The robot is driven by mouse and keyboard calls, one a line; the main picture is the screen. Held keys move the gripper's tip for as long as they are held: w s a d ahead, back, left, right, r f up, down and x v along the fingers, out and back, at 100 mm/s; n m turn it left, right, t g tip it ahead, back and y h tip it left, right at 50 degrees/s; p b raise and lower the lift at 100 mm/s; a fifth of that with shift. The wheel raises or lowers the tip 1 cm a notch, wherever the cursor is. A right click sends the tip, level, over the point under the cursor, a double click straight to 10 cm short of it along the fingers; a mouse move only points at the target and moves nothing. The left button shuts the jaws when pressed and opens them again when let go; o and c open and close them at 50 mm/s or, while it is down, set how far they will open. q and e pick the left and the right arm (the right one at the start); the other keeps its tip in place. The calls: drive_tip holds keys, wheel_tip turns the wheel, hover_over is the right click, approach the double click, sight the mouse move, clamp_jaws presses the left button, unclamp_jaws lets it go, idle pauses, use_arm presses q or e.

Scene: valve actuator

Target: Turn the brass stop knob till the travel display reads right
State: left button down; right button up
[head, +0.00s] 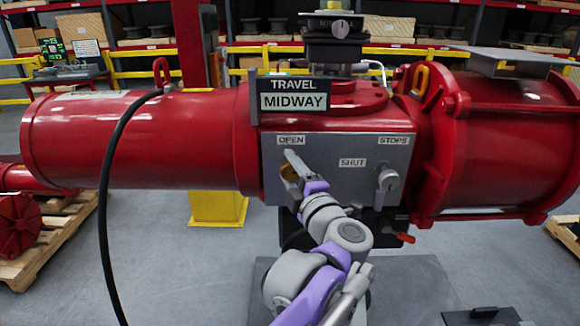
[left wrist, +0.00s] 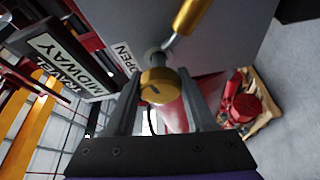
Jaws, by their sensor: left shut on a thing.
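The travel display (head: 293,102) on top of the red actuator reads MIDWAY; it also shows, turned sideways, in the left wrist view (left wrist: 80,82). The brass stop knob (left wrist: 157,86) is under the OPEN label (head: 291,140) on the grey front panel (head: 340,150). My left gripper (head: 292,165) reaches up to the panel from below. In the left wrist view, its two fingers (left wrist: 162,103) stand on either side of the knob and are shut on it. In the head view the fingers hide most of the knob. My right gripper is not in view.
A black hose (head: 108,190) hangs at the left. An orange-red handle (head: 402,237) sticks out below the panel.

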use_arm(q)
drive_tip(key=shift+n+g, duration=0.5)
drive_tip(key=shift+n, duration=1)
drive_tip(key=shift+c, duration=1.2)
unclamp_jaws()
drive_tip(key=shift+s, duration=0.1)
drive_tip(key=b+v, duration=0.1)
drive_tip(key=v, duration=0.9)
drive_tip(key=shift+s+r, duration=0.2)
drive_tip(key=shift+s, duration=0.1)
